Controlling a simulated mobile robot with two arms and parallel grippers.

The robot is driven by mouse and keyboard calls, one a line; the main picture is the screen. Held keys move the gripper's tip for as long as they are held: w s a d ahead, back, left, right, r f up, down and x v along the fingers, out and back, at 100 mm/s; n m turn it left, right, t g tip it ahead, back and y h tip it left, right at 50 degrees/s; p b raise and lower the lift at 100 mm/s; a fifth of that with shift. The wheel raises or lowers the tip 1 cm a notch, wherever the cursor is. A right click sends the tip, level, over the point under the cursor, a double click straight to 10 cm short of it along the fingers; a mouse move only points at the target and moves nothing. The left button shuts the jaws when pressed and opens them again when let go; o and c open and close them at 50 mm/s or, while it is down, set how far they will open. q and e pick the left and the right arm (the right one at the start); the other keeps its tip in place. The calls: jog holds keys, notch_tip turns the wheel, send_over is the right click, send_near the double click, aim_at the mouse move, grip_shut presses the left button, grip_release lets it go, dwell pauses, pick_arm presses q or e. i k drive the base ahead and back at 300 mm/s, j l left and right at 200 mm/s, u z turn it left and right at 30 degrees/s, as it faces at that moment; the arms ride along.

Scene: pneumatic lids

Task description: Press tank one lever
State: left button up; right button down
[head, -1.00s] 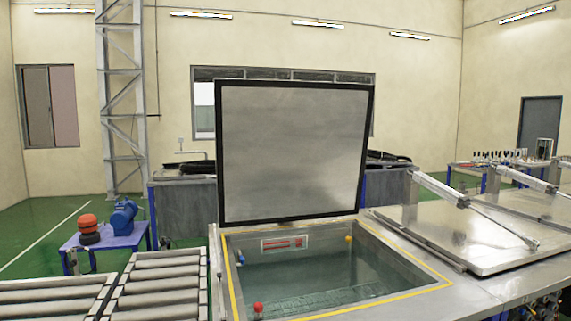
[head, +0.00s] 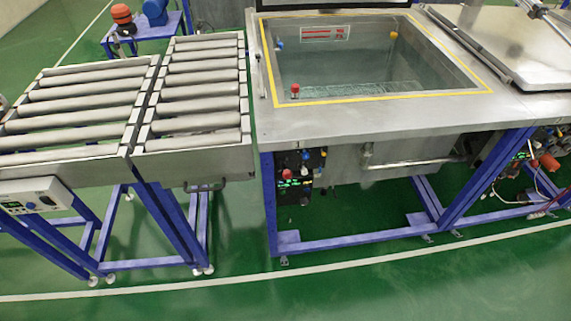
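The open tank (head: 385,108) stands at the upper right, with a yellow line around its rim and clear liquid inside. Its raised lid shows only as a dark lower edge at the top of the view. Below the tank's front left corner is a dark control panel (head: 301,178) with a red knob (head: 287,174), a blue knob and small green lights. Which part of it is the lever is too small to tell. Neither of my grippers shows in the head view.
Roller conveyors (head: 195,90) stand left of the tank, with a white control box (head: 36,196) at the front. A closed lid (head: 510,45) lies to the right. Blue frame legs (head: 270,215) reach the floor. The green floor (head: 400,290) in front is clear.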

aim_at(287, 174)
jog(key=z, duration=0.35)
jog(key=i+j+z, duration=0.1)
jog(key=j+z, duration=0.3)
jog(key=j, duration=0.25)
jog(key=j+z, duration=0.4)
jog(key=j, duration=0.8)
jog(key=k+j, duration=0.1)
jog(key=j, duration=0.45)
